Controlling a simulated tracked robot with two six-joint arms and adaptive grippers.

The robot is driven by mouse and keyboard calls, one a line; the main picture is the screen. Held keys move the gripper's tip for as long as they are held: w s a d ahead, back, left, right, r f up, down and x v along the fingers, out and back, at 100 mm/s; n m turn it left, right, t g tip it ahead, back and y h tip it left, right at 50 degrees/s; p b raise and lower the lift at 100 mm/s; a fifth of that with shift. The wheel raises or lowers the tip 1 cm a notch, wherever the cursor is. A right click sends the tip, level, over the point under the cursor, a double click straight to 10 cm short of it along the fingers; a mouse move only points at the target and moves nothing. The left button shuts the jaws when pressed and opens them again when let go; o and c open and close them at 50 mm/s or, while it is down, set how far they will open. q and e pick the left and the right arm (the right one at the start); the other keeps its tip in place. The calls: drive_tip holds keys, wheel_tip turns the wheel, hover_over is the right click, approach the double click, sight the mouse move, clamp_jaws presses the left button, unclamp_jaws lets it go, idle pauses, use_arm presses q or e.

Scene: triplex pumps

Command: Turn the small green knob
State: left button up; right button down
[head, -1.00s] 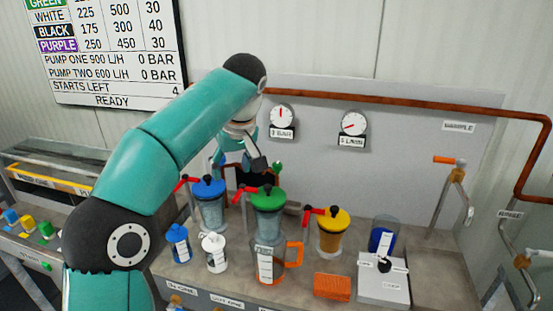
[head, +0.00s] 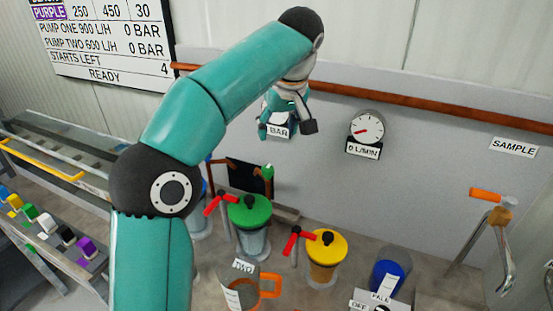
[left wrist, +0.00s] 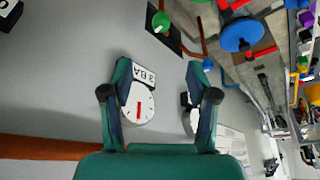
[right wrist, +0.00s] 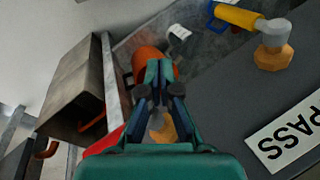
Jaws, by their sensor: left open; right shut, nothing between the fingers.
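The small green knob (head: 267,171) stands in the head view at the right end of a copper pipe, beside a black panel near the back wall. It also shows at the top of the left wrist view (left wrist: 161,22). My left gripper (head: 285,130) is open and empty, above the knob and apart from it, in front of the BAR gauge. In the left wrist view its fingers (left wrist: 158,80) frame that gauge. My right gripper (right wrist: 160,68) is shut and empty in the right wrist view. It is not visible in the head view.
A green-lidded vessel (head: 250,212) and a yellow-lidded vessel (head: 326,246), both with red levers, stand below the knob. An orange-handled jug (head: 243,293) is in front. A copper pipe (head: 400,106) runs along the wall. The 0 L/MIN gauge (head: 367,128) hangs to the right.

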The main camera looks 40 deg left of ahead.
sight(268, 168)
use_arm(q)
drive_tip(key=b+x, duration=0.1)
drive_tip(key=x, duration=1.5)
drive_tip(key=shift+w+a+f, duration=0.15)
drive_tip(key=shift+a+f, duration=0.15)
clamp_jaws()
